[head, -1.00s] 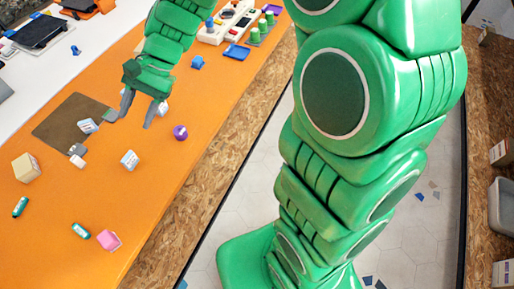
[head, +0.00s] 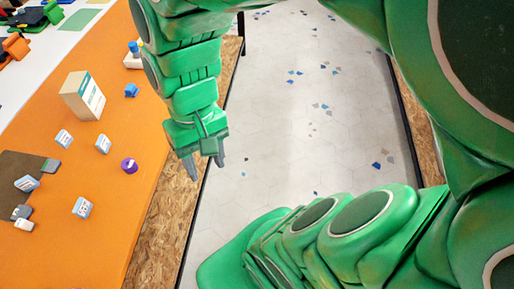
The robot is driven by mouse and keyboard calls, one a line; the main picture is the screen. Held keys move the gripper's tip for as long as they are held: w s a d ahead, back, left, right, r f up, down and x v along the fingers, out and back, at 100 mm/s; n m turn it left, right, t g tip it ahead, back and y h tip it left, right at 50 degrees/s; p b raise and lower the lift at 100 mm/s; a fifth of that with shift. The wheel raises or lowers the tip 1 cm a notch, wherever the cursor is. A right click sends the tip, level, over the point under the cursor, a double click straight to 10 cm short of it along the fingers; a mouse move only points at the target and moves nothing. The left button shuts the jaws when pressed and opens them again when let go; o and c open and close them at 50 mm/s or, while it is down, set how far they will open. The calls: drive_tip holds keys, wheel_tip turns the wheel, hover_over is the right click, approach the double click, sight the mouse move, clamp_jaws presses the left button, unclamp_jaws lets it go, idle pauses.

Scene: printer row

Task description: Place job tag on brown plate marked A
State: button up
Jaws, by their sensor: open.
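The brown plate (head: 14,164) lies on the orange table at the left edge of the picture, partly cut off. No letter A can be read on it. A white and blue tag-like piece (head: 27,183) lies on the plate. Similar small white and blue pieces stand on the table: one behind (head: 64,139), one to its right (head: 103,144) and one in front (head: 82,208). I cannot tell which is the job tag. My gripper (head: 206,170) is open and empty, pointing down, right of all of them and appearing over the table's right edge.
A purple round thing (head: 129,166) lies near the table's right edge. Grey (head: 50,166) and white (head: 23,224) blocks are at the plate's edges. Open tiled floor (head: 285,110) lies right of the table.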

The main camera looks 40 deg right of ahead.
drive_tip(key=shift+h, duration=0.7)
drive_tip(key=s+d, duration=0.1)
drive_tip(key=d, duration=0.1)
drive_tip(key=s+d, duration=0.2)
drive_tip(key=shift+s+d+r, duration=0.15)
